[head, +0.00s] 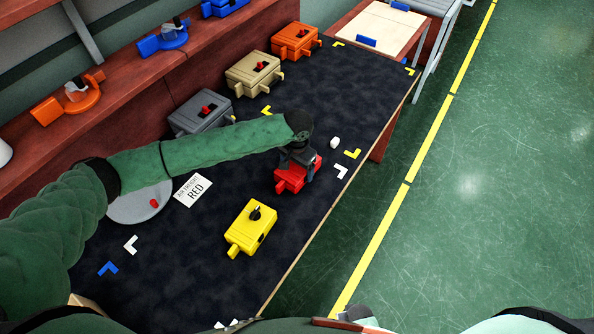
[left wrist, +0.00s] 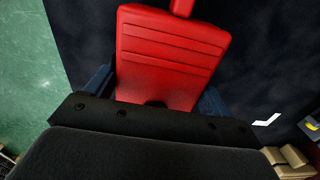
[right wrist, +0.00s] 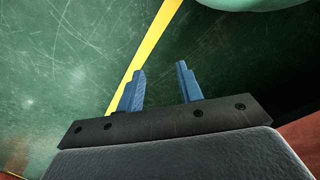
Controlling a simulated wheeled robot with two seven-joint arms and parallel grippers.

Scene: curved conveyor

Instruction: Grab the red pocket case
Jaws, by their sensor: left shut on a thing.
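The red pocket case (head: 290,180) is on the dark work surface (head: 240,285), right of the middle in the head view. My left gripper (head: 299,160) is over it and shut on it. In the left wrist view the red case (left wrist: 170,60) fills the space between the two blue fingers, with its top toward the camera. I cannot tell whether it is lifted off the surface. My right gripper (right wrist: 160,88) shows in the right wrist view with its blue fingers apart and nothing between them, above the green floor.
A yellow case (head: 252,228) lies nearer me. Grey (head: 200,113), beige (head: 254,74) and orange (head: 295,41) cases stand along the back. A card reading RED (head: 193,190) lies beside a grey disc (head: 135,207). A small white object (head: 335,142) lies right of the red case.

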